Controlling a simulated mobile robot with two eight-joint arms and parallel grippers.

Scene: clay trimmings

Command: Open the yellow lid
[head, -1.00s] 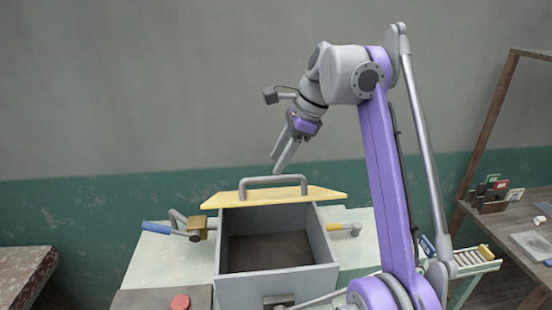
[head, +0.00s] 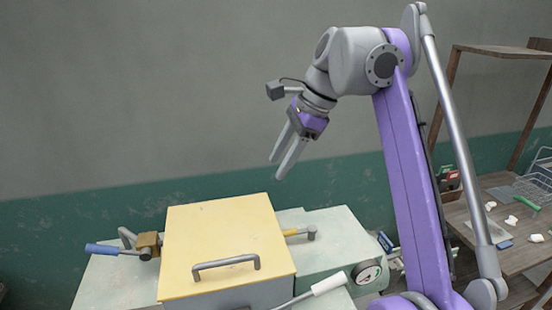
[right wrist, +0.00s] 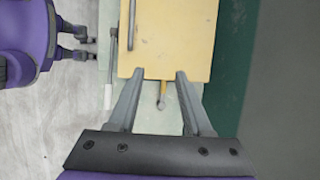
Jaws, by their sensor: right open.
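The yellow lid (head: 222,242) lies flat over the grey box (head: 240,297) and covers its opening. Its grey bar handle (head: 226,265) is near the front edge. In the right wrist view, the lid (right wrist: 180,40) fills the upper middle, and its handle (right wrist: 131,25) shows at the left. My right gripper (head: 276,169) is open and empty, above the lid's back right side and apart from it. Its two spread fingers also show in the right wrist view (right wrist: 159,73). My left gripper is not seen in the head view. The box's inside is hidden.
A blue-handled clamp (head: 102,249) is left of the box. A yellow-handled tool (head: 298,232) is at its right. A white-handled lever (head: 329,284) rises at the front right, near a round gauge (head: 369,273). A wooden shelf table (head: 520,250) stands right. Above the lid is free room.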

